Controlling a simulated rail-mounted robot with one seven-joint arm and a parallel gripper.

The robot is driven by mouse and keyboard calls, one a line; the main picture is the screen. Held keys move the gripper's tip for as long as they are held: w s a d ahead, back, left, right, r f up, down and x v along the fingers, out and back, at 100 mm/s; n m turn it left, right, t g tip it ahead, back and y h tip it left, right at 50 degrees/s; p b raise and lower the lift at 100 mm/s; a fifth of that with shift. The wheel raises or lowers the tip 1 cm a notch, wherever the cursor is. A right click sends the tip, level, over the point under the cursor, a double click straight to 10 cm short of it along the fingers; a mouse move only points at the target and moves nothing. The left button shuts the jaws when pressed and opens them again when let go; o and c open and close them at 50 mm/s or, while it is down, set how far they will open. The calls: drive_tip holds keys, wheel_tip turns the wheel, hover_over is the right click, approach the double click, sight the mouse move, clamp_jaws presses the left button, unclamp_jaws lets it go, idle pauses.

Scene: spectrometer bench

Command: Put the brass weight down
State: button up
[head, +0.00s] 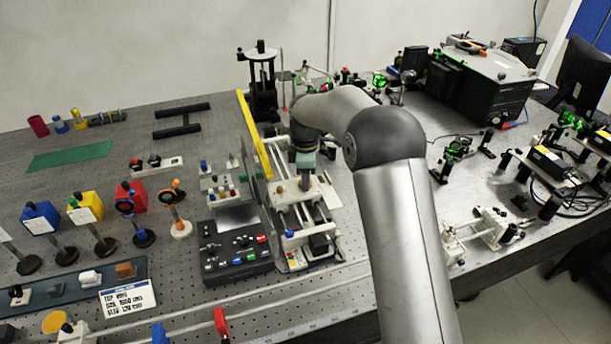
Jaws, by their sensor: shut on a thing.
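My gripper (305,168) points down over the rail carriage of the instrument at the middle of the bench, below my bent wrist. It is small in the head view and partly covered by my own arm. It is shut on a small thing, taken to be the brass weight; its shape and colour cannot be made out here. I cannot tell whether that thing touches the carriage (305,198) below or hangs just above it.
Filter posts and a green mat (69,156) are at left. Bare bench shows around the mat.

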drive_tip(key=shift+f, duration=0.2)
drive_tip(key=o, duration=1.1)
wheel_tip(320, 180, up, 12)
drive_tip(key=f+b, duration=0.1)
drive_tip(key=b, duration=0.1)
drive_tip(key=s+d+r+m, duration=0.45)
drive_tip(key=s+d, duration=0.25)
drive_tip(key=s, duration=0.2)
drive_tip(key=s+d+f+m, duration=0.3)
drive_tip(key=s+m, duration=0.1)
drive_tip(key=s, duration=0.5)
drive_tip(key=s+d+f+m, duration=0.2)
drive_tip(key=s+d+m, duration=0.2)
drive_tip(key=s, duration=0.6)
drive_tip(key=s+d+f+m, duration=0.3)
drive_tip(key=s+m, duration=0.3)
drive_tip(key=s, duration=0.3)
drive_tip(key=shift+s+d+f+t, duration=0.3)
drive_tip(key=shift+d+t, duration=0.1)
drive_tip(key=shift+d, duration=0.2)
